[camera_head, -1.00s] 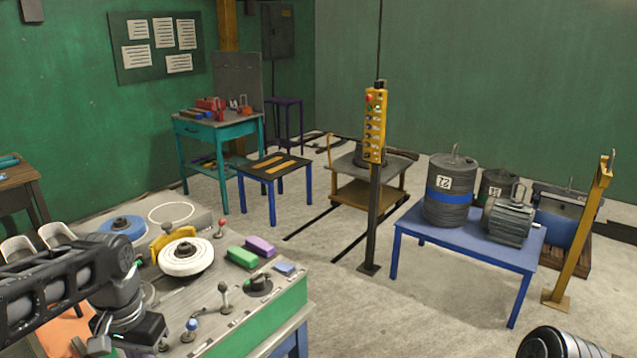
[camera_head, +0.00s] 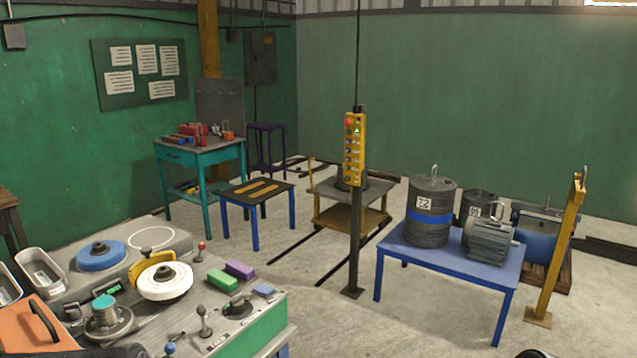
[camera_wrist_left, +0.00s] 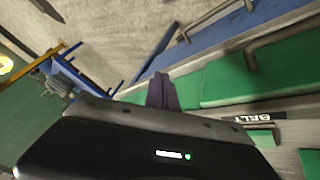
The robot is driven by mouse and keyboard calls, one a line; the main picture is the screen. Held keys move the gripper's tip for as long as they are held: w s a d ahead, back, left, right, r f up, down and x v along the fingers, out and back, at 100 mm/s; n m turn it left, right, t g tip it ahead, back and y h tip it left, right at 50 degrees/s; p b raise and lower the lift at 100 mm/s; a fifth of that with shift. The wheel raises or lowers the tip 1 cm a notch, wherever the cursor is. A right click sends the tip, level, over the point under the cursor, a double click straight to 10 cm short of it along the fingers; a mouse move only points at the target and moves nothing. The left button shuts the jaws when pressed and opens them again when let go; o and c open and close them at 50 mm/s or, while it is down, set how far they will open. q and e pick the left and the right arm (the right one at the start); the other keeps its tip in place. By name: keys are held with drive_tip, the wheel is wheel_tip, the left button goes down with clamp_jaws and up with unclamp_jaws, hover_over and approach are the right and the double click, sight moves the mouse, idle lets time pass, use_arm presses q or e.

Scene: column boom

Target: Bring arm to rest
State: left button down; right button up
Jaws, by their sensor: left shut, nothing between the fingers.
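My left gripper (camera_wrist_left: 162,92) shows in the left wrist view with its fingers together and nothing between them. It points down over the floor beside the green side of the console (camera_head: 262,325), which also shows in the wrist view (camera_wrist_left: 225,85). My left arm does not show in the head view. A dark rounded part at the bottom right edge of the head view is probably mine. My right gripper is not in view.
The console top holds a white wheel (camera_head: 165,281), a blue disc (camera_head: 101,256) and several levers. A blue table (camera_head: 397,252) carries a drum (camera_head: 430,212) and a motor (camera_head: 488,241). Open floor lies between.

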use_arm(q)
drive_tip(key=s+d+f+n, duration=0.1)
drive_tip(key=s+d+f, duration=0.25)
drive_tip(key=f, duration=0.25)
drive_tip(key=s+d+f+h+b, duration=0.1)
drive_tip(key=s+d+f, duration=0.1)
drive_tip(key=d+f, duration=0.3)
drive_tip(key=s+d+f+n, duration=0.1)
drive_tip(key=s+d+f, duration=0.15)
drive_tip(key=f, duration=0.55)
drive_tip(key=s+d+f+g, duration=0.2)
drive_tip(key=s+f, duration=0.3)
drive_tip(key=s, duration=0.4)
drive_tip(key=s+d+f+m+g+b, duration=0.1)
drive_tip(key=s+d+f, duration=0.3)
drive_tip(key=s, duration=0.5)
drive_tip(key=shift+f+g+h, duration=0.3)
drive_tip(key=shift+f+g, duration=0.15)
drive_tip(key=shift+g, duration=0.45)
drive_tip(key=shift+w, duration=0.1)
